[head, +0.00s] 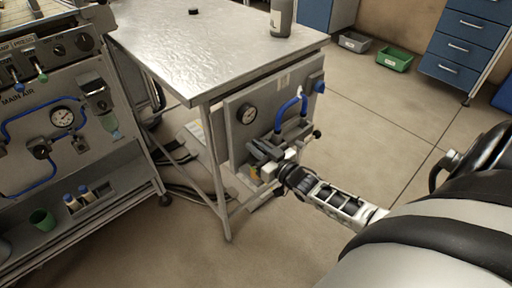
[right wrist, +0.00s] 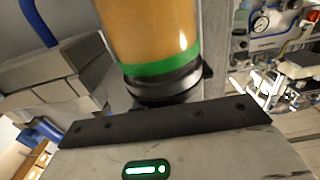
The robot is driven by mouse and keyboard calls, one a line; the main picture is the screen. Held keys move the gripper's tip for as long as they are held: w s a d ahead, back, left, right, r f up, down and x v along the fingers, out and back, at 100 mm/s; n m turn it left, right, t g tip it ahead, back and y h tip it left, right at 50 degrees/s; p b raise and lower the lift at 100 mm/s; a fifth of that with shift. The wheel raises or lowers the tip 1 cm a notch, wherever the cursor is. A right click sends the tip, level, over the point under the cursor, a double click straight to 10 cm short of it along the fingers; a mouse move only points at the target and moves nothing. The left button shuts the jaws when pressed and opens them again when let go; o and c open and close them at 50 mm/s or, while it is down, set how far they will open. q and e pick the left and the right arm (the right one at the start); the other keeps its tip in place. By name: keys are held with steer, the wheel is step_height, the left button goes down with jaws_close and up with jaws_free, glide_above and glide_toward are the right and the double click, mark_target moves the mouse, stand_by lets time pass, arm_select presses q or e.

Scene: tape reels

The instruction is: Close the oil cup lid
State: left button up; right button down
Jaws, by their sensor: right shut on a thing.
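The oil cup is an amber cylinder (right wrist: 150,28) with a green band in the right wrist view. A black ribbed lid (right wrist: 166,84) sits at the end nearest my gripper; I cannot tell whether it is fully seated. In the head view a small yellow part of the cup (head: 256,172) shows just below my right gripper (head: 266,153), at the front of the grey panel. My right gripper is shut on the lid, and its fingers partly hide it. My left gripper is not in view.
The grey panel (head: 236,134) with a gauge (head: 249,114) and blue hoses (head: 291,106) hangs under the metal table (head: 200,45). A table leg (head: 219,175) stands left of my gripper. A bottle (head: 281,18) stands on the table.

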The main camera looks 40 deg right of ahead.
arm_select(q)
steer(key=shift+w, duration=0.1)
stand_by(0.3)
arm_select(e)
steer(key=c, duration=1.5)
jaws_free()
arm_select(q)
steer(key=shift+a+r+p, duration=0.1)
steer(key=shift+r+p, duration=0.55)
steer(key=shift+p, duration=0.55)
arm_select(e)
steer(key=s, duration=0.5)
steer(key=s+d, duration=0.1)
steer(key=s, duration=1)
steer(key=shift+d, duration=0.15)
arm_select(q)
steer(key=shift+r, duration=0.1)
